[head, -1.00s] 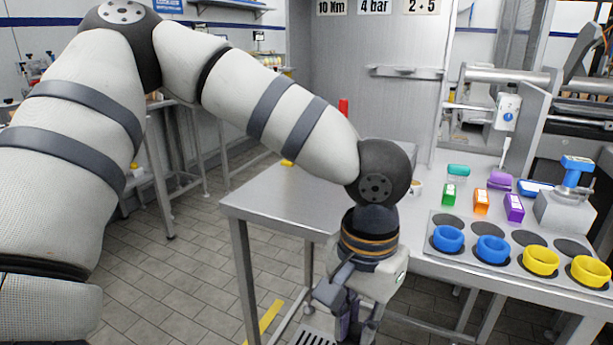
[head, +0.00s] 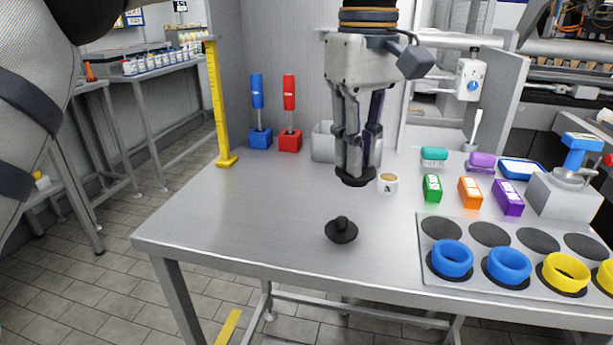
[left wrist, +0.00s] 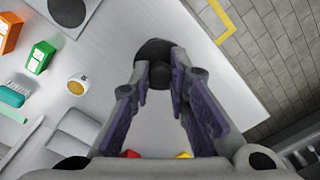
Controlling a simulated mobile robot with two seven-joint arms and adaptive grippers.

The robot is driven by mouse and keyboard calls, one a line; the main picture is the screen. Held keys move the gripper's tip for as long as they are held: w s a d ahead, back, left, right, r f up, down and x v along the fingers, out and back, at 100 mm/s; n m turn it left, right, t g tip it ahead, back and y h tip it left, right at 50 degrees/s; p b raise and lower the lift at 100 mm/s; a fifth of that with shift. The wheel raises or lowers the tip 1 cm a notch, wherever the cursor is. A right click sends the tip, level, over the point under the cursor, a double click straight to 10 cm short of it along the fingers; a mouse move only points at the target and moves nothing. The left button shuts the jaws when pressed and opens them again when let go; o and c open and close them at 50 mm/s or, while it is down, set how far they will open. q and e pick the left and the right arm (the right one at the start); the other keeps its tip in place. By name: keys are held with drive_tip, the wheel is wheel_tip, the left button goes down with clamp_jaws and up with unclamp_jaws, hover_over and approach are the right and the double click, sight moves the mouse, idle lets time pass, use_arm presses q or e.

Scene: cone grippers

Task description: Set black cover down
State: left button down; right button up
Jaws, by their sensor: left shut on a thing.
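My left gripper (head: 355,172) points down over the middle of the steel table (head: 235,205), its fingers shut on a black cover (head: 352,181). The cover's dark round rim shows at the fingertips, apparently above the tabletop. A black knobbed disc (head: 341,233) rests knob up on the table, nearer the front edge. In the left wrist view, a dark disc with a knob (left wrist: 159,74) shows between the fingertips of the left gripper (left wrist: 162,84); I cannot tell whether the second disc overlaps behind it. My right gripper is not in view.
A small cup (head: 387,183) stands close right of the gripper. Green (head: 432,188), orange (head: 470,192) and purple (head: 508,197) boxes stand further right, behind a plate (head: 428,270) with blue and yellow rings.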

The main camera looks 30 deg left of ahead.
use_arm(q)
drive_tip(key=a+f, duration=0.3)
drive_tip(key=a, duration=0.1)
drive_tip(key=a+f, duration=0.3)
drive_tip(key=a, duration=0.2)
drive_tip(key=s+a+f+p, duration=0.1)
drive_tip(key=a+f, duration=0.2)
drive_tip(key=a, duration=0.2)
drive_tip(key=shift+f, duration=0.35)
drive_tip(key=shift+w+f, duration=0.15)
drive_tip(key=shift+f, duration=1.2)
drive_tip(key=shift+f, duration=0.15)
drive_tip(key=c, duration=1.5)
unclamp_jaws()
drive_tip(key=shift+c, duration=0.2)
wheel_tip(320, 180, up, 12)
